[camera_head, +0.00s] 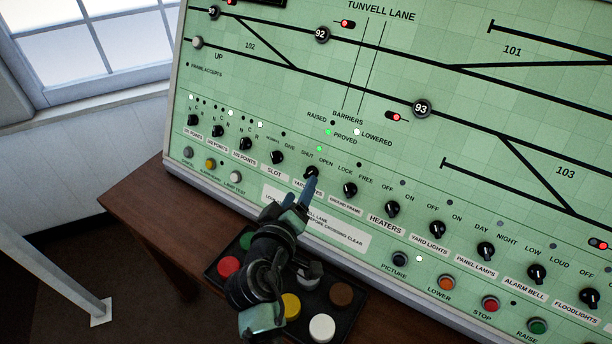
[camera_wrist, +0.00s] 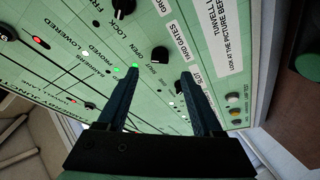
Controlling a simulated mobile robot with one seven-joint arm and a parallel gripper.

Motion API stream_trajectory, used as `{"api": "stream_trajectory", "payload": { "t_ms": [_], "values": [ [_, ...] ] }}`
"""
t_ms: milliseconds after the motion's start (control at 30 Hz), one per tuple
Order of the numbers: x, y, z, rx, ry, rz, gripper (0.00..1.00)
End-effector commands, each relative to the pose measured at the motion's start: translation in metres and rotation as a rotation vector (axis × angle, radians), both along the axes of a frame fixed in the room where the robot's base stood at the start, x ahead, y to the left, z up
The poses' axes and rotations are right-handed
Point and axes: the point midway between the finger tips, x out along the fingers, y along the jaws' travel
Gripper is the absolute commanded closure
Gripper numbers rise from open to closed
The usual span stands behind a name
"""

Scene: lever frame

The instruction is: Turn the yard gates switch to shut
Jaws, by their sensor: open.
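The yard gates switch (camera_head: 311,172) is a small black rotary knob on the sloping green panel, with SHUT printed up-left of it and OPEN up-right. Its name label is partly hidden by my gripper (camera_head: 300,192). In the wrist view the same yard gates switch (camera_wrist: 160,54) shows beside its YARD GATES label. Which way its pointer is set is too small to tell. My gripper (camera_wrist: 160,73) is open and empty, its two blue fingers reaching toward the panel. The knob appears between and beyond the fingertips, apart from them. A green lamp (camera_head: 319,149) above the switch is lit.
Similar knobs stand close on both sides: the slot knob (camera_head: 277,157) to the left and the ground frame knob (camera_head: 350,189) to the right. A black tray (camera_head: 222,276) with coloured round pieces lies on the brown desk (camera_head: 139,215) below the panel.

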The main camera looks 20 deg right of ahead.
Motion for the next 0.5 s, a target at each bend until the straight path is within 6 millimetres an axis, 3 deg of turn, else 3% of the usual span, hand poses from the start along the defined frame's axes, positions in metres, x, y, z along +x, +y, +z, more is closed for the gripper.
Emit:
{"api": "stream_trajectory", "payload": {
  "t_ms": [200,500],
  "values": [
    [0.029,-0.021,-0.009,0.001,-0.002,-0.001,0.32],
    [0.046,-0.034,-0.015,0.0,-0.001,-0.001,0.32]
  ]
}}
